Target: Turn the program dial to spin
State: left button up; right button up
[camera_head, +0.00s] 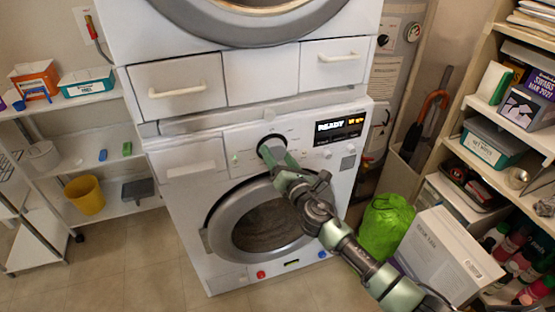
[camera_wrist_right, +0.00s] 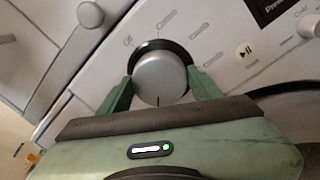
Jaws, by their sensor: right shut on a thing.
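The lower washing machine (camera_head: 190,212) stands below another machine, and its round door is shut. Its program dial (camera_wrist_right: 160,78) is a silver knob with a black ring, seen in the right wrist view. A dark mark on the knob points toward the bottom of that picture. The printed labels around the dial are too blurred to read surely. My right gripper (camera_wrist_right: 158,88) has its green fingers on both sides of the knob and is shut on it. My left gripper is not in view.
The lit display (camera_head: 340,125) reads "READY". A start/pause button (camera_wrist_right: 244,50) is right of the dial. Shelves with a yellow bucket (camera_head: 85,195) stand left. A green bag (camera_head: 385,227), a white box (camera_head: 447,255) and full shelves crowd the right.

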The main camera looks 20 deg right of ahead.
jog(key=shift+f+m+b, duration=0.1)
jog(key=shift+m+b, duration=0.4)
jog(key=shift+m, duration=0.9)
jog(key=o, duration=1.4)
jog(key=s, duration=0.7)
jog(key=shift+s+d+f, duration=0.15)
jog(key=shift+s+d, duration=0.2)
jog(key=shift+s, duration=0.05)
jog(key=shift+m, duration=0.3)
